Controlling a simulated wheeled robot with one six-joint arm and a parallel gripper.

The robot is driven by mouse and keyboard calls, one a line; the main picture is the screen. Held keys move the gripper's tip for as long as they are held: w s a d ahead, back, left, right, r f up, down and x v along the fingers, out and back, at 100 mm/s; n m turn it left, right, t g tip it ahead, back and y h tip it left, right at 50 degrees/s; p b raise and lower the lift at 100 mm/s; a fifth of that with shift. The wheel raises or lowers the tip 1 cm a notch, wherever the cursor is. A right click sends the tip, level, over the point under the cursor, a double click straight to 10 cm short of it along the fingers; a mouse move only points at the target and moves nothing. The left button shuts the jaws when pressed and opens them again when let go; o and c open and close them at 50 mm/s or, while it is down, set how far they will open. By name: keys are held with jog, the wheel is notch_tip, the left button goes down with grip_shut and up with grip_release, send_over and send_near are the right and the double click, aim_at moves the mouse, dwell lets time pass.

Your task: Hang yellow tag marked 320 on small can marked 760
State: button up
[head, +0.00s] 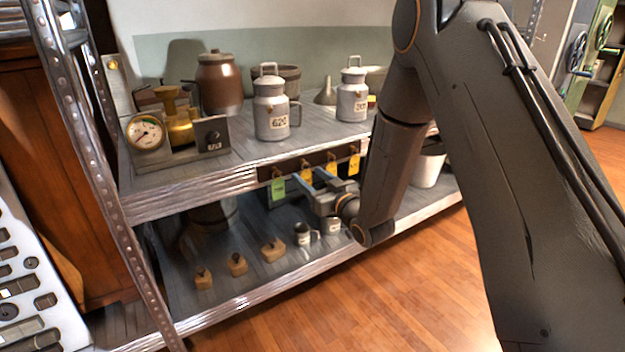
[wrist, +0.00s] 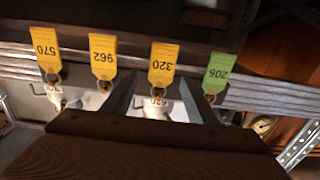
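The yellow tag marked 320 (wrist: 164,64) hangs from a dark rail under the upper shelf, beside the green tag. It also shows in the head view (head: 305,174). My gripper (head: 307,181) is open in front of the tags. In the wrist view its two fingers (wrist: 158,92) stand apart on either side of the line of this tag, with nothing seen held. Two grey metal cans with handles stand on the upper shelf, a left one (head: 269,103) and a right one (head: 353,90).
Yellow tags 962 (wrist: 103,58) and 570 (wrist: 46,50) and a green tag 206 (wrist: 217,73) hang alongside. A gauge device (head: 147,133) and a brown pot (head: 219,83) share the upper shelf.

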jog(key=c, duration=1.1)
jog(key=shift+r+p, duration=0.35)
jog(key=shift+r, duration=0.05)
jog(key=shift+p+v, duration=0.5)
jog(key=shift+v, duration=0.5)
jog(key=shift+s+d+r+p, duration=0.25)
jog(key=shift+s+d+p, duration=0.25)
jog(key=shift+s, duration=0.25)
jog(key=shift+s+d+r+p, duration=0.2)
jog(key=shift+s+d+p, duration=0.3)
jog(key=shift+s, duration=0.2)
